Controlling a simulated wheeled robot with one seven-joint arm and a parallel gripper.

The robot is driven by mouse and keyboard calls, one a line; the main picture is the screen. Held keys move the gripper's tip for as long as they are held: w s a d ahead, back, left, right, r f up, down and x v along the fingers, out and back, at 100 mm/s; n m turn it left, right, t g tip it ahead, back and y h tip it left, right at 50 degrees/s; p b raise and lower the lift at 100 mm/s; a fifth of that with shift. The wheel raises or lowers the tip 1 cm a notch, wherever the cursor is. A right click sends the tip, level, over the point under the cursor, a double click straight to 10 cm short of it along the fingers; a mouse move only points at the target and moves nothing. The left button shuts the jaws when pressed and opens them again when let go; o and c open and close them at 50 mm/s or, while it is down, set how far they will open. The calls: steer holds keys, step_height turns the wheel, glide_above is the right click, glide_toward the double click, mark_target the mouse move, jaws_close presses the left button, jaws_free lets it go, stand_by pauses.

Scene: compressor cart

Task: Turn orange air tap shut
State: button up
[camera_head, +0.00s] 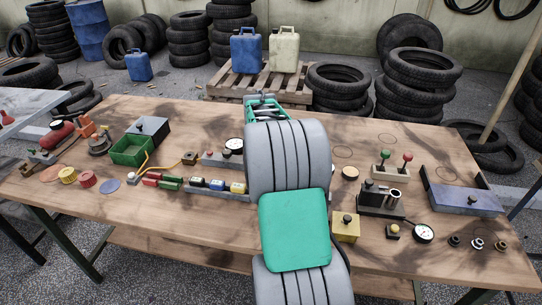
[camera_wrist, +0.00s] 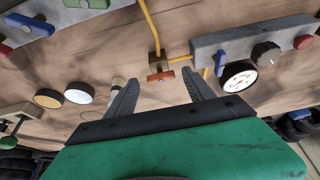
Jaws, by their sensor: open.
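The orange tap handle (camera_wrist: 160,76) is a small bar lying across a brass-coloured body (camera_wrist: 155,59) in the wrist view, where yellow pipe meets it. In the head view the tap (camera_head: 190,158) is a small brownish fitting at the end of a yellow hose (camera_head: 150,166). My gripper (camera_wrist: 163,80) is open, with one dark finger to each side of the view's middle. The handle shows between the fingertips, near their level in the picture. I cannot tell the remaining distance or any contact.
A grey block with a pressure gauge (camera_wrist: 239,76), a blue handle (camera_wrist: 220,63) and a dark knob (camera_wrist: 266,54) sits right of the tap. A strip with coloured blocks (camera_head: 217,188) and a green bin (camera_head: 132,150) stand nearby on the wooden table (camera_head: 130,215).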

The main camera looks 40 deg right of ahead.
steer(key=v, duration=0.7)
steer(key=shift+r, duration=0.35)
steer(key=shift+s+a, duration=0.15)
steer(key=shift+a, duration=0.05)
steer(key=s+a+r+n+t+y+p, duration=0.1)
steer(key=s+a+r+n+p, duration=0.15)
steer(key=a, duration=0.95)
steer(key=s+a+r+n+y+p, duration=0.15)
steer(key=s+a+n, duration=0.25)
steer(key=a, duration=0.8)
steer(key=s+a+f+n+y, duration=0.1)
steer(key=s+a+n, duration=0.3)
steer(key=s+a, duration=0.5)
steer(key=shift+f+p, duration=0.45)
steer(key=shift+f, duration=0.45)
steer(key=shift+s+a, duration=0.1)
